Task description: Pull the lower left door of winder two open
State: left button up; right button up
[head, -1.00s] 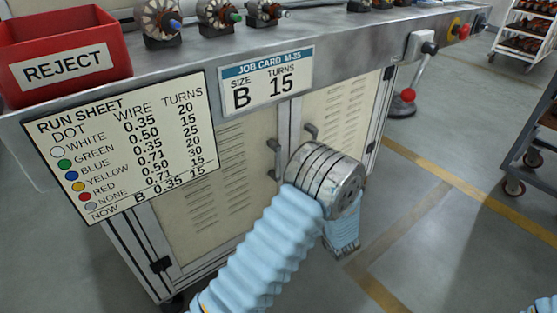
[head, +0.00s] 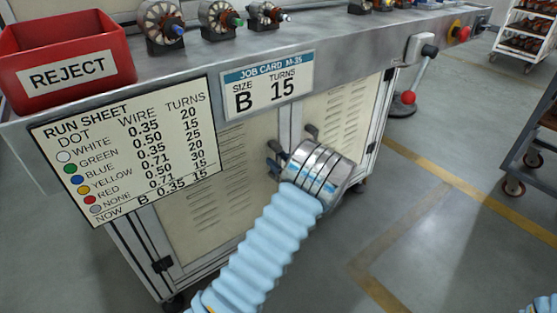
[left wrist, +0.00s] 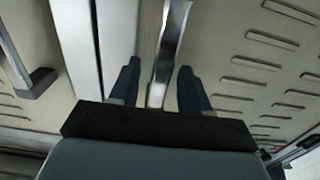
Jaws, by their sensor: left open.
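The lower left door (head: 240,190) is a cream louvred panel in the grey bench front, and it looks closed. My left gripper (head: 274,157) is at its handle side, beside the centre seam. In the left wrist view, the metal door handle (left wrist: 166,45) runs between the two blue fingers of my left gripper (left wrist: 156,88). The fingers are open, one on each side, with gaps showing. In the head view the gripper largely hides this handle. The right door (head: 340,115) also looks closed. My right gripper is out of view; only a bit of blue sleeve shows at bottom right.
The right door's handle (head: 312,131) is close beside my left gripper; it also shows in the left wrist view (left wrist: 38,84). A run sheet (head: 130,150) overlaps the left door's upper left. Floor before the doors is clear.

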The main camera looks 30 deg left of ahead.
pick_arm(q)
jog(key=shift+w+a, duration=0.1)
jog(key=shift+a, duration=0.2)
grip_shut()
